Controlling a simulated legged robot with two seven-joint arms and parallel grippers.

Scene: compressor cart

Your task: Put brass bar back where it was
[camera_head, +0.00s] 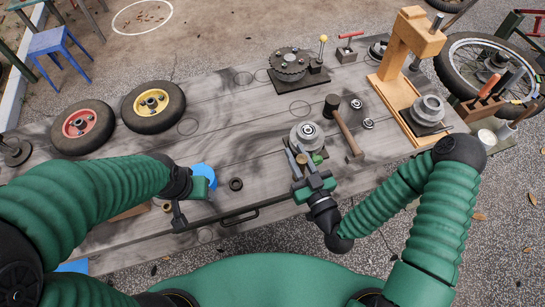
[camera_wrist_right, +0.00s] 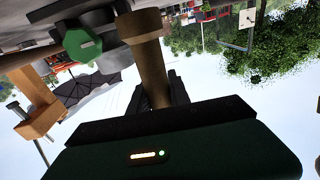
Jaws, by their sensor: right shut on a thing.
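The brass bar (camera_wrist_right: 150,65) is a brown-gold cylinder in the right wrist view, held between the fingers of my right gripper (camera_wrist_right: 158,95). In the head view my right gripper (camera_head: 298,155) is at the front of the round grey metal part (camera_head: 307,134) on the wooden table. The bar is mostly hidden there by the gripper, and I cannot tell whether it touches anything below. My left gripper (camera_head: 180,216) is low over the table's front left part, beside a blue round thing (camera_head: 205,177). Its finger opening is unclear.
A mallet (camera_head: 346,132) lies just right of the right gripper. A wooden press (camera_head: 402,75) stands at the right. Two wheels (camera_head: 80,127) lie at the left, and a dark round fixture (camera_head: 289,66) stands at the back. The table's middle (camera_head: 235,140) is mostly clear.

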